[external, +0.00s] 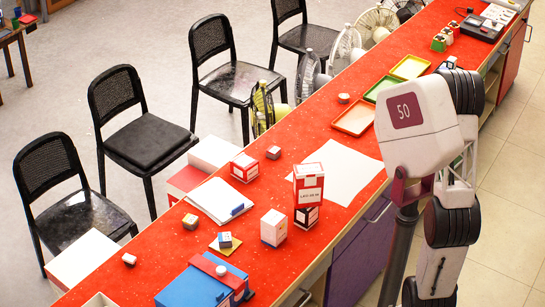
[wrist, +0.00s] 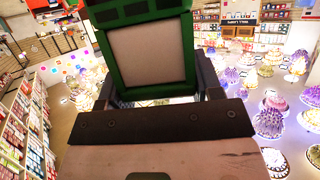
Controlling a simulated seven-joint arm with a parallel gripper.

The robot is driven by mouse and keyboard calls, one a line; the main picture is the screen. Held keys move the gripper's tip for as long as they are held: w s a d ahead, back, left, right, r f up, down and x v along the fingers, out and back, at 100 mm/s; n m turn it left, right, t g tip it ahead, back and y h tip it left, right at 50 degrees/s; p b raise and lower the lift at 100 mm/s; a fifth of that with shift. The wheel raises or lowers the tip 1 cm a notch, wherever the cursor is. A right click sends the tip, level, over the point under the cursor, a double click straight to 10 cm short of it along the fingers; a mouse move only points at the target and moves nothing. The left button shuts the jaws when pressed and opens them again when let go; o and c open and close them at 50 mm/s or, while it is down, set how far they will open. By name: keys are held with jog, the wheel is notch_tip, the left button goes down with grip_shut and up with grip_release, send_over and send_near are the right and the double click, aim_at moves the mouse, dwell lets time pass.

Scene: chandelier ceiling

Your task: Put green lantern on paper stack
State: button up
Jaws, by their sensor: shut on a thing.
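My gripper (wrist: 157,88) is shut on the green lantern (wrist: 152,92), with one dark finger on each side of it. The lantern has a green frame and a pale panel, and fills the top middle of the wrist view. I cannot make out the lantern or my fingertips in the external view. There, a white pad of paper (external: 207,203) lies on the red counter with a small blue item on it. A large flat white sheet (external: 345,165) lies further along. I cannot tell which of these is the paper stack.
The red counter (external: 150,245) holds a tall red-and-white box (external: 308,188), a white box (external: 273,228), a blue case (external: 200,285) and colored trays (external: 353,118). Fans and black chairs line its far side. Glowing lamps (wrist: 270,122) fill the wrist view's right.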

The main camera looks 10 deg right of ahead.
jog(key=a+n+g+y, duration=0.1)
jog(key=a+n+y, duration=0.4)
jog(key=a, duration=3)
jog(key=s+a+n+g+y, duration=0.15)
jog(key=s+a, duration=0.25)
jog(key=a, duration=0.5)
jog(key=s+a+n+g+y, duration=0.15)
jog(key=s+a, duration=0.35)
jog(key=a, duration=0.5)
jog(key=s+a+n+y, duration=0.15)
jog(key=s+a, duration=0.25)
jog(key=a, duration=0.5)
jog(key=shift+m, duration=0.35)
jog(key=f, duration=0.3)
jog(key=a+f, duration=0.1)
jog(key=f, duration=0.1)
jog(key=shift+s, duration=0.2)
jog(key=shift+d+f, duration=0.1)
jog(key=shift+f, duration=3)
